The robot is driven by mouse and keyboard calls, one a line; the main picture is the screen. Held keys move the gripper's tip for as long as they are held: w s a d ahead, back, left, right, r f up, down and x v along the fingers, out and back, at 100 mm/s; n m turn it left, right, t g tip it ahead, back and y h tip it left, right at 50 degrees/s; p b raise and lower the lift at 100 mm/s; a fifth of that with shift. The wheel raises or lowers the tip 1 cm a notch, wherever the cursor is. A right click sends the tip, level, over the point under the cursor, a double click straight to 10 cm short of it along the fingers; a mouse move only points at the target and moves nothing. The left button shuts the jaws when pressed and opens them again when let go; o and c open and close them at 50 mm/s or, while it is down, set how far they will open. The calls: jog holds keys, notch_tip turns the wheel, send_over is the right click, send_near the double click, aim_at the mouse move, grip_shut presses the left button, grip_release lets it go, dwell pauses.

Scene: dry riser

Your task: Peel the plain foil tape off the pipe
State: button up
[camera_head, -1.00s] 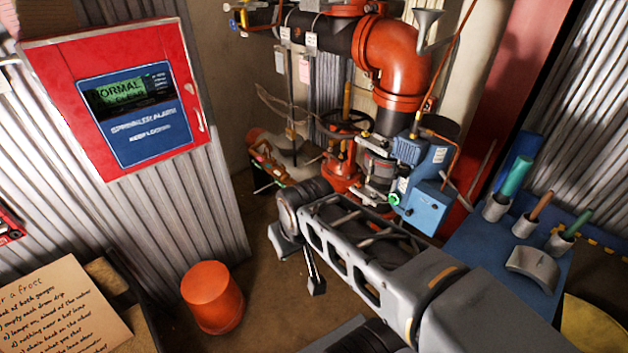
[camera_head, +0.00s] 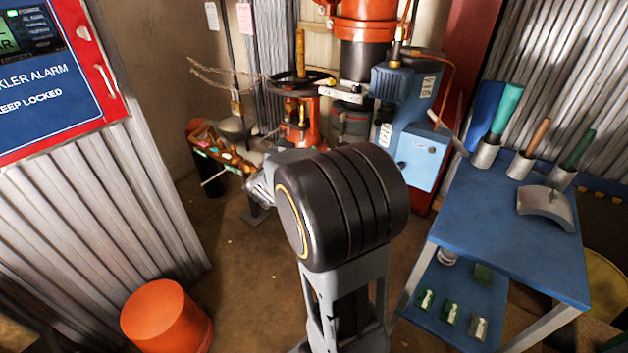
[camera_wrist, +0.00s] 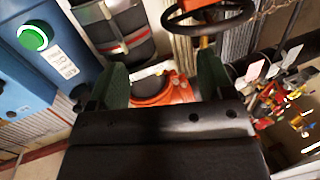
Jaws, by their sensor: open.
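My gripper (camera_wrist: 163,78) is open in the wrist view, with its two dark green fingers apart and no object clearly held between them. Beyond the fingers is an orange-red fitting (camera_wrist: 150,90). A dark pipe section (camera_wrist: 110,30) with pale and reddish bands stands at the upper left of the wrist view. In the head view the pipe (camera_head: 368,60) runs down below the orange elbow, and my arm's wrist hides part of its lower end. I cannot make out the plain foil tape for certain in either view.
A blue pump unit (camera_head: 405,105) stands close right of the pipe. A blue table (camera_head: 510,230) with tools in cups is at right. An orange bucket (camera_head: 165,315) stands on the floor at lower left.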

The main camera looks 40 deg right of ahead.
aim_at(340, 139)
jog(key=s+d+f+m+g+h+b, duration=0.2)
jog(key=s+d+f+g+h, duration=0.1)
jog(key=d+g, duration=0.1)
jog(key=x, duration=0.4)
jog(key=b+x, duration=0.1)
jog(key=x, duration=0.8)
jog(key=shift+s+d+f+b, duration=0.1)
jog(key=shift+s+f+b, duration=0.15)
jog(key=shift+f+b, duration=0.05)
jog(key=shift+c, duration=0.2)
grip_shut()
dwell(0.6)
jog(key=shift+v, duration=1.05)
jog(key=shift+p+v, duration=0.4)
jog(key=shift+v, duration=1.1)
jog(key=shift+p+v, duration=0.5)
jog(key=shift+v, duration=2.4)
